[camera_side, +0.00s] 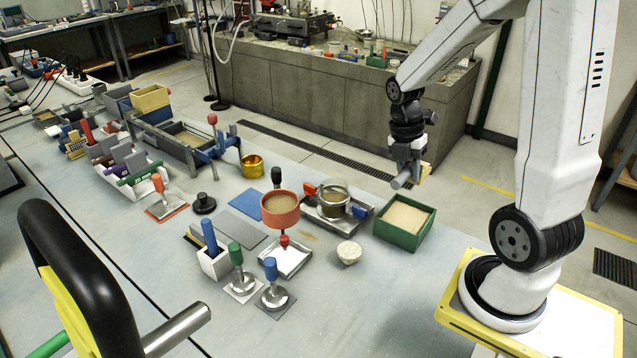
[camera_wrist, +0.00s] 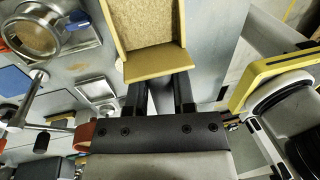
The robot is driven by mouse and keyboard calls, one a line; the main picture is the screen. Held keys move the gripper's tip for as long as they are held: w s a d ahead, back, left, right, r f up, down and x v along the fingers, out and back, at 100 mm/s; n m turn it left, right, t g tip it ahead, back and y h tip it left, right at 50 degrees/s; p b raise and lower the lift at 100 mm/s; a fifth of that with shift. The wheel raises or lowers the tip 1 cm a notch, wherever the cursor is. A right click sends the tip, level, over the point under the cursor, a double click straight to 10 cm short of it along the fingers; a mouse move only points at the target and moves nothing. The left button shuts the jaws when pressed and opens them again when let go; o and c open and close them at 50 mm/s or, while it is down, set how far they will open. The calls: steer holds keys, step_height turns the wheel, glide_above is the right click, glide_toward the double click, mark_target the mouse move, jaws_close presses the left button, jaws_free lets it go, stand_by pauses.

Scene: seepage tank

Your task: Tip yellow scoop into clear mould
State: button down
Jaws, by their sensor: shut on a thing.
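The yellow scoop (camera_wrist: 155,72) is in my gripper (camera_wrist: 160,90), with its grey handle between the two fingers. Tan sand lies in the scoop, whose far end is cut off by the wrist view's top edge. In the side view my gripper (camera_side: 407,172) hangs in the air above and behind the green sand box, and only a small part of the scoop (camera_side: 426,172) shows. The clear mould (camera_side: 333,203) is a round glass pot on a metal tray, left of my gripper and apart from it. What seems to be the mould (camera_wrist: 35,27) shows at the wrist view's upper left.
A green box of sand (camera_side: 404,240) stands right of the mould. Red and blue handles (camera_side: 358,212) flank the mould. A red dish of sand (camera_side: 280,210) stands to its left, and a pale stone (camera_side: 349,252) lies in front. The bench front right of the stone is clear.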

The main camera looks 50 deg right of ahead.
steer(key=shift+w, duration=0.15)
steer(key=w+a+r, duration=0.1)
steer(key=w+a, duration=0.3)
steer(key=w, duration=0.5)
steer(key=w+a+r, duration=0.1)
steer(key=w+a, duration=0.3)
steer(key=w, duration=0.5)
steer(key=shift+a, duration=0.25)
steer(key=shift+w+d+r, duration=0.1)
steer(key=shift+d, duration=0.05)
steer(key=d+n+y, duration=0.1)
steer(key=d+y, duration=0.5)
steer(key=y, duration=0.4)
steer(key=shift+f, duration=0.4)
steer(key=shift+a, duration=0.1)
